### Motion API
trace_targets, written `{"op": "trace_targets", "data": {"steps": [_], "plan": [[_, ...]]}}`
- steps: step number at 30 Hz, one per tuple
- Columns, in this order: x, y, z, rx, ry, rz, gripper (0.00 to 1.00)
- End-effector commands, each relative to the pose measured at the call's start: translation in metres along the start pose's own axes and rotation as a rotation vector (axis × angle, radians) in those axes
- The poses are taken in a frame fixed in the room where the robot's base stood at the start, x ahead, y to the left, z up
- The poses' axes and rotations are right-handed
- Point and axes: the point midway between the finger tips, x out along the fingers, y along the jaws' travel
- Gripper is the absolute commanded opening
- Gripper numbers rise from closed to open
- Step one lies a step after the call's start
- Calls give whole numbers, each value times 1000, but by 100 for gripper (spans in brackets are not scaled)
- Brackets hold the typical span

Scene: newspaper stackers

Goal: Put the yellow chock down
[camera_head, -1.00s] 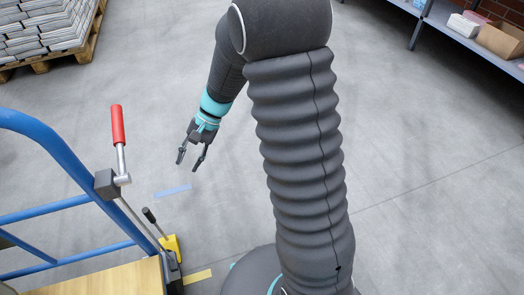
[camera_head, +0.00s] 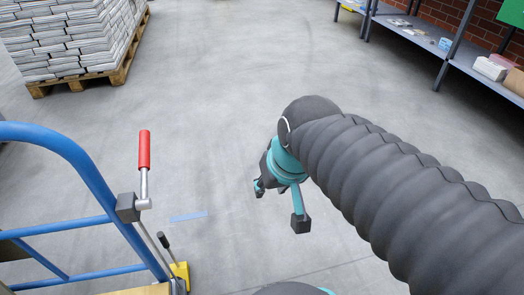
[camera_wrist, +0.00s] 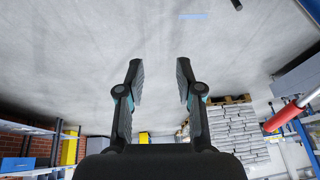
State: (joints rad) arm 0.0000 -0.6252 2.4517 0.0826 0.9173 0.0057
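The yellow chock (camera_head: 181,271) is low in the head view, on the floor beside the blue cart (camera_head: 80,160). It has a dark-knobbed lever (camera_head: 164,243) by it. The cart's edge hides part of the chock. My gripper (camera_head: 279,205) is to the right of the chock and clearly apart from it. In the wrist view my gripper (camera_wrist: 159,85) has its two fingers spread, with only bare floor between them. I do not make out the chock in the wrist view.
The cart has a red-handled lever (camera_head: 144,150). A pallet (camera_head: 100,80) with stacked newspaper bundles (camera_head: 70,40) stands at the back left. Shelves (camera_head: 410,40) line the back right. A blue floor strip (camera_head: 188,216) lies right of the cart. The middle floor is clear.

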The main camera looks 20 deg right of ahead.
Motion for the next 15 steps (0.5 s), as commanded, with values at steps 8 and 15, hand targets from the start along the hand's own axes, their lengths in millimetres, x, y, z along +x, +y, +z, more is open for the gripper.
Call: {"op": "trace_targets", "data": {"steps": [8,15], "plan": [[-17,14,15,-58,92,61,36],[-17,15,16,-60,95,64,36]]}}
